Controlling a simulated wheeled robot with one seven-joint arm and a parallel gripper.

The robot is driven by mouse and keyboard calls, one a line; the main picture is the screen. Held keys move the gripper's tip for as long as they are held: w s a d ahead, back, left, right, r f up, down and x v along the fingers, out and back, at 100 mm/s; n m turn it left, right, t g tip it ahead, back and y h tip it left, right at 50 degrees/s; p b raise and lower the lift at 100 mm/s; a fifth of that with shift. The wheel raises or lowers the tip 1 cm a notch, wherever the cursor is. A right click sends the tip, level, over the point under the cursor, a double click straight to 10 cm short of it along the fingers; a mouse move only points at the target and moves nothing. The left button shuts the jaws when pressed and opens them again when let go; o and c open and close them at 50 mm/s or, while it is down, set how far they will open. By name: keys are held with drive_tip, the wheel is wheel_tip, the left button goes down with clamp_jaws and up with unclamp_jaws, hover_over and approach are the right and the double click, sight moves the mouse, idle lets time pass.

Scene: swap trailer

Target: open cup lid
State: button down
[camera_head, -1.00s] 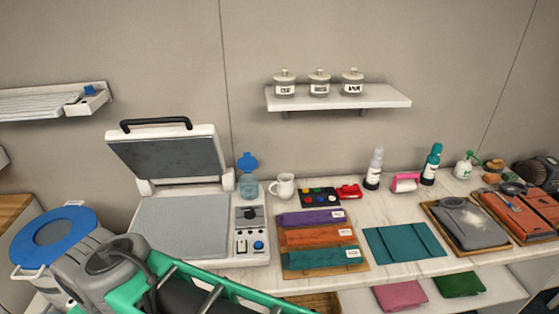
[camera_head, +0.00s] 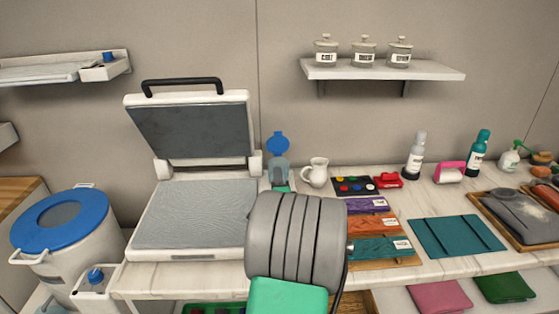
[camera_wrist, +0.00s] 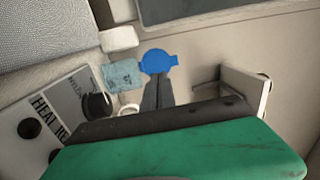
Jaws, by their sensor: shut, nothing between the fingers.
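The cup (camera_head: 278,170) is translucent blue-grey and stands on the counter just right of the press. Its round blue lid (camera_head: 278,143) is tilted up above the rim, standing open. In the wrist view the cup (camera_wrist: 121,76) lies left of centre and the lid (camera_wrist: 158,62) is beside it. My gripper (camera_wrist: 157,84) shows there as two dark fingers, shut together and empty, with tips just below the lid. I cannot tell whether they touch it. In the head view my grey and green arm hides most of the gripper and may cover the cup's base.
The open heat press (camera_head: 195,215) stands close on the left. A white pitcher (camera_head: 315,172) stands just right of the cup, with a paint palette (camera_head: 355,186) beyond. A wall shelf (camera_head: 383,69) with jars hangs above. A blue-lidded bin (camera_head: 60,225) stands at far left.

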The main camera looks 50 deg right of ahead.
sight(278, 140)
drive_tip(key=shift+s+d+r+m+h+p, duration=0.15)
drive_tip(key=shift+d+r+m+p, duration=0.1)
drive_tip(key=shift+d, duration=0.2)
drive_tip(key=shift+s+d+r+m+h+p, duration=0.15)
drive_tip(key=shift+d+p, duration=0.1)
drive_tip(key=shift+d, duration=0.15)
drive_tip(key=p+x, duration=0.1)
drive_tip(key=x, duration=0.3)
drive_tip(key=p+x, duration=0.1)
drive_tip(key=x, duration=0.3)
drive_tip(key=p+x, duration=0.2)
drive_tip(key=x, duration=0.3)
drive_tip(key=shift+f, duration=0.3)
drive_tip(key=shift+w, duration=0.1)
